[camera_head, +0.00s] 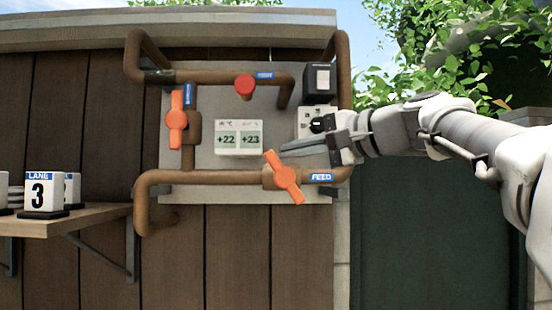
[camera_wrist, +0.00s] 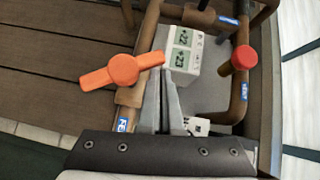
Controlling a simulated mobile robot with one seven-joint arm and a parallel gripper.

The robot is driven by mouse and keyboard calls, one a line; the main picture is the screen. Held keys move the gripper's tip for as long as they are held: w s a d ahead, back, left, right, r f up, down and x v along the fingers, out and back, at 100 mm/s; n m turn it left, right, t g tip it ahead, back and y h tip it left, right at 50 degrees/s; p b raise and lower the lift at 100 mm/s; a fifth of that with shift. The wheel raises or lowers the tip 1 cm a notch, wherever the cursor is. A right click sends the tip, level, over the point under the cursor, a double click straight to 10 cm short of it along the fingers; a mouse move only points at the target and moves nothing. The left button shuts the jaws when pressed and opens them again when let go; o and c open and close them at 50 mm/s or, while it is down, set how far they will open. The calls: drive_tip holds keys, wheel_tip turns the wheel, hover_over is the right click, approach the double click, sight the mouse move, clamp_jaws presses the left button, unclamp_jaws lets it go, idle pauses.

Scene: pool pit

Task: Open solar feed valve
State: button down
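The feed valve has an orange lever handle (camera_head: 283,177) on the lower horizontal pipe, left of a blue "FEED" label (camera_head: 321,177). The handle slants steeply across the pipe, upper end to the left. In the wrist view the handle (camera_wrist: 122,71) lies left of my fingers. My gripper (camera_head: 286,150) comes in from the right, its tips near the handle's upper end. In the wrist view my gripper (camera_wrist: 167,62) has its two fingers close together with nothing visible between them. Whether a finger touches the handle I cannot tell.
A second orange handle (camera_head: 177,120) stands upright on the left vertical pipe. A red knob (camera_head: 245,87) is on the upper pipe. A display (camera_head: 238,137) reads +22 and +23. A control box (camera_head: 316,122) is behind my gripper. A shelf (camera_head: 80,219) with lane markers is left.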

sight(267, 155)
drive_tip(key=shift+n+g+h, duration=0.3)
drive_tip(key=shift+n+h, duration=0.2)
drive_tip(key=shift+a+f+p, duration=0.15)
drive_tip(key=shift+a+p, duration=0.2)
drive_tip(key=shift+a, duration=0.7)
drive_tip(key=shift+a+f+p, duration=0.1)
drive_tip(key=shift+a+p, duration=0.25)
drive_tip(key=shift+a, duration=0.65)
drive_tip(key=shift+a+f+n+h, duration=0.2)
drive_tip(key=shift+a+n+h, duration=0.05)
drive_tip(key=shift+n+h, duration=0.15)
drive_tip(key=shift+f+g+p, duration=0.1)
drive_tip(key=shift+g+p, duration=0.2)
drive_tip(key=shift+p, duration=0.05)
